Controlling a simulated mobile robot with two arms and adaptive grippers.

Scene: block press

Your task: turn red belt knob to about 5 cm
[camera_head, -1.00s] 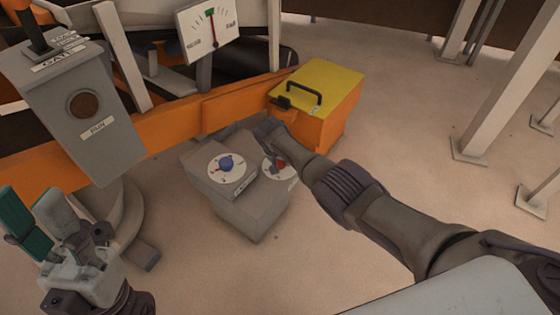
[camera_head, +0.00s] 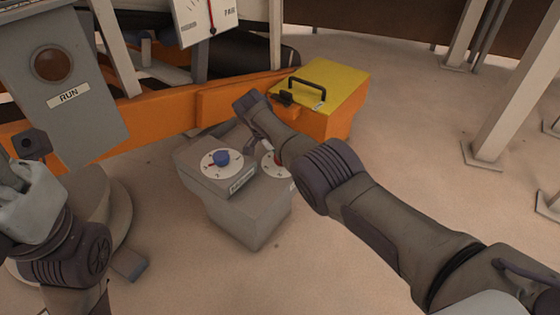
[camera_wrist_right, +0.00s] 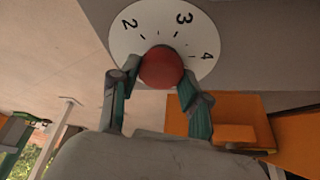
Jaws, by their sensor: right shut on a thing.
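The red knob (camera_wrist_right: 161,67) sits on a white dial (camera_wrist_right: 140,22) with the numbers 2, 3 and 4 in sight in the right wrist view. My right gripper (camera_wrist_right: 159,80) is shut on it, one teal-padded finger on each side. No pointer mark shows on the knob.
A blue knob (camera_head: 221,158) on its own white dial stands left of the red one on the grey pedestal (camera_head: 245,215). A yellow-topped orange box (camera_head: 340,82) is behind my right arm. A grey RUN box (camera_head: 85,125) stands near my left gripper.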

